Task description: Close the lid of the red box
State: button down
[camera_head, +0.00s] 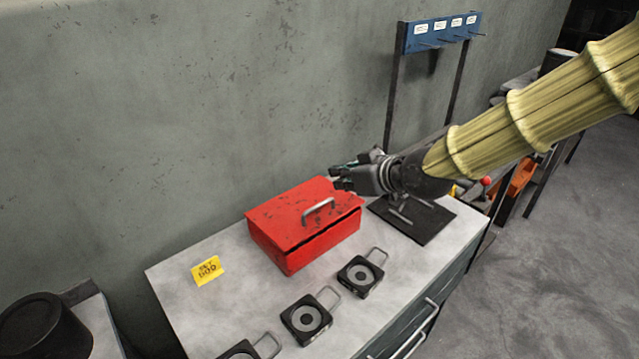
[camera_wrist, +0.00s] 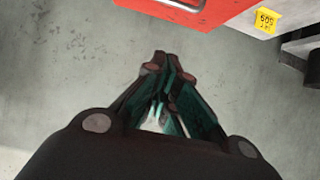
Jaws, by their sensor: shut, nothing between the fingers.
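The red box (camera_head: 304,236) stands on the grey bench top, with a silver handle (camera_head: 318,208) on its lid (camera_head: 290,213). The lid lies down over the box, with a thin dark gap showing along its front edge. My gripper (camera_head: 338,177) is above the box's far right corner, shut and empty. I cannot tell whether it touches the lid. In the wrist view my gripper's fingers (camera_wrist: 160,62) are together, and part of the red lid (camera_wrist: 232,8) with its handle shows at the top edge.
Several black padlock-like blocks (camera_head: 306,317) lie along the bench's front. A yellow tag (camera_head: 207,270) lies left of the box. A black plate (camera_head: 425,219) lies to the right. The grey wall (camera_head: 150,130) rises behind, and a blue hook rack (camera_head: 442,32) stands at the back.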

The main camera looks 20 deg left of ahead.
jog(key=p, duration=0.4)
send_over(319, 207)
jog(key=f, duration=0.3)
jog(key=a+f, duration=0.1)
jog(key=f, duration=0.1)
jog(key=shift+w, duration=0.3)
jog(key=shift+s+d+f+p, duration=0.15)
jog(key=shift+f+p, duration=0.15)
jog(key=shift+f, duration=0.65)
jog(key=shift+s+d+f+p, duration=0.1)
jog(key=shift+d+f+p, duration=0.1)
jog(key=shift+f, duration=0.35)
jog(key=shift+s+d+f+p, duration=0.1)
jog(key=shift+f+p, duration=0.05)
jog(key=shift+f, duration=0.35)
jog(key=shift+s+d+f+b, duration=0.15)
jog(key=shift+d+f+b, duration=0.15)
jog(key=shift+f+b, duration=0.3)
jog(key=shift+s+d+f+b, duration=0.1)
jog(key=shift+d+f+b, duration=0.15)
jog(key=shift+f+b, duration=0.25)
